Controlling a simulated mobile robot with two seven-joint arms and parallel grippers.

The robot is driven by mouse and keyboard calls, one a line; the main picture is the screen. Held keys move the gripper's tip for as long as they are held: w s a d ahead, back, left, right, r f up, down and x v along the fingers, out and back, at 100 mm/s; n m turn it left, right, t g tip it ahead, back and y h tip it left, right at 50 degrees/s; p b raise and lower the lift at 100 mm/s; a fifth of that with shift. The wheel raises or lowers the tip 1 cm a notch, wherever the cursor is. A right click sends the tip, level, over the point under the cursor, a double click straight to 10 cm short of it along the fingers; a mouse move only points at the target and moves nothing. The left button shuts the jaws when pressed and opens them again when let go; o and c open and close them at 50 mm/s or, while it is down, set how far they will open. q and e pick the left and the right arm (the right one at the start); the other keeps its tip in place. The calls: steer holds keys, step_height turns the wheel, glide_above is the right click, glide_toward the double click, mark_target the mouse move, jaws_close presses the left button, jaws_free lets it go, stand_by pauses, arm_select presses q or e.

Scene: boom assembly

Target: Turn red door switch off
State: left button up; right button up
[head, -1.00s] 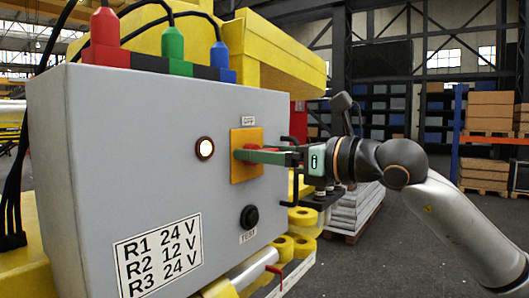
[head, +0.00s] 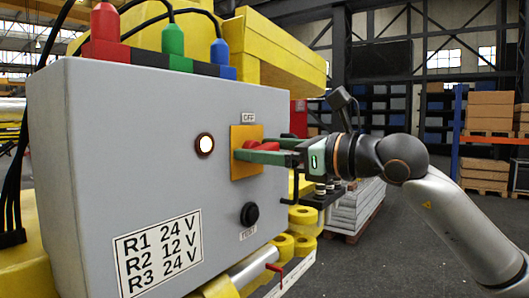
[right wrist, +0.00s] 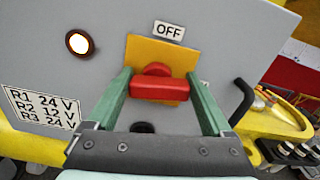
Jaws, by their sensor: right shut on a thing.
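The red switch (right wrist: 158,88) sits on a yellow plate (right wrist: 170,52) on the grey box, under an OFF label (right wrist: 169,30). Its bar lies roughly crosswise in the right wrist view. In the head view the red switch (head: 262,147) is partly hidden by the green fingers. My right gripper (head: 250,148) is at the plate and shut on the switch, with one finger at each end of the bar in the right wrist view (right wrist: 160,84). My left gripper is not in view.
The grey control box (head: 120,150) has a lit round lamp (head: 205,145) left of the switch and a black TEST knob (head: 249,215) below it. Red, green and blue plugs stand on top.

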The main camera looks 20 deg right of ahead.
steer(key=n+b, duration=0.1)
steer(key=n, duration=0.2)
steer(key=shift+n, duration=0.3)
steer(key=n, duration=0.4)
steer(key=shift+s+a+n, duration=0.15)
steer(key=shift+n, duration=0.15)
steer(key=n, duration=0.4)
steer(key=shift+a, duration=0.1)
steer(key=shift+s+n, duration=0.1)
steer(key=shift+n, duration=2)
steer(key=o, duration=1.1)
steer(key=shift+o, duration=0.2)
